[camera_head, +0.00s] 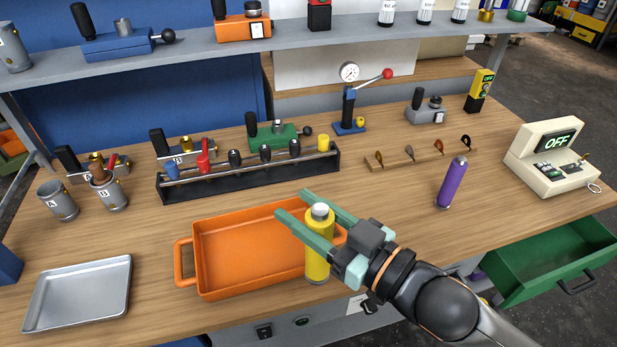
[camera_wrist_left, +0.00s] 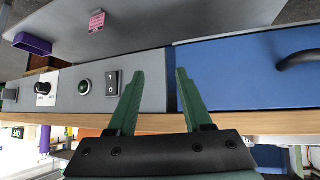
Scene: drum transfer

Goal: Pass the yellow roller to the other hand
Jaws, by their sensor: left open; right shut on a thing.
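The yellow roller (camera_head: 318,258), with a pale cap, is upright in the head view, in front of the right end of the orange tray (camera_head: 184,263). My right gripper (camera_head: 290,204) is shut on it near its top, with the green fingers on either side. I cannot tell whether the roller's bottom touches the bench. My left gripper is outside the head view. In the left wrist view, my left gripper (camera_wrist_left: 159,74) is open and empty, with its fingers in front of the bench's panel. The roller does not show there.
A silver tray (camera_head: 80,292) lies at the left on the wooden bench (camera_head: 385,208). A black rack (camera_head: 250,178) with several tools stands behind the orange tray. A purple cylinder (camera_head: 451,183) stands at the right. A green drawer (camera_head: 550,262) is open below. The left wrist view shows a switch panel (camera_wrist_left: 68,92).

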